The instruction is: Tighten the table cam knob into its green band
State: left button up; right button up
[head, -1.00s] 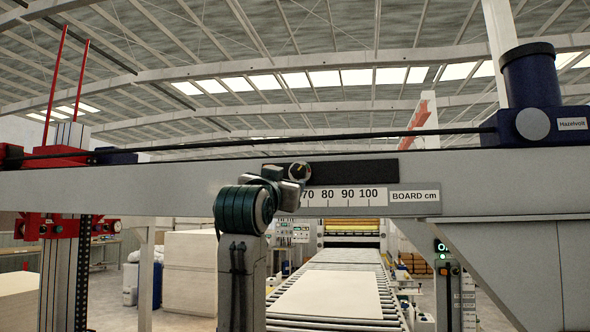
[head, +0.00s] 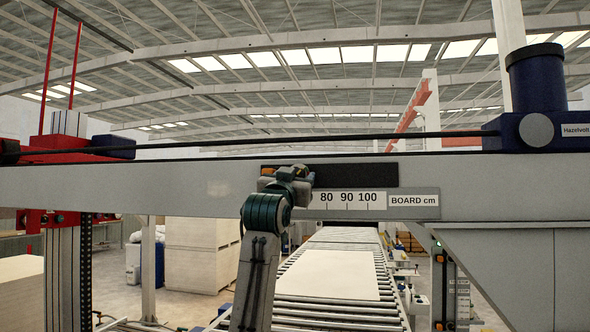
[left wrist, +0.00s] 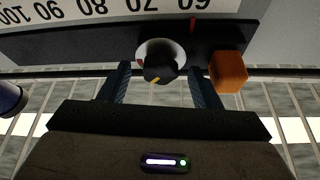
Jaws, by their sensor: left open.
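The cam knob (left wrist: 160,73) is a small black knob with a yellow mark, in front of a pale round disc (left wrist: 152,50) in the left wrist view. My left gripper (left wrist: 160,67) is open, with one finger on either side of the knob; I cannot tell whether they touch it. No green band can be made out. My right gripper is not in view.
An orange block (left wrist: 228,72) sits close beside the right finger in the left wrist view. A number scale (head: 347,199) and a BOARD cm label (head: 414,200) are on the grey beam (head: 150,188). A roller conveyor carrying a pale board (head: 328,275) runs behind.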

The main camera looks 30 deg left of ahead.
pick_arm(q)
jog(key=shift+w, duration=0.15)
jog(key=c, duration=1)
jog(key=shift+a+m+h, duration=0.1)
jog(key=shift+m+h, duration=0.6)
jog(key=shift+m, duration=0.9)
jog(key=o, duration=1)
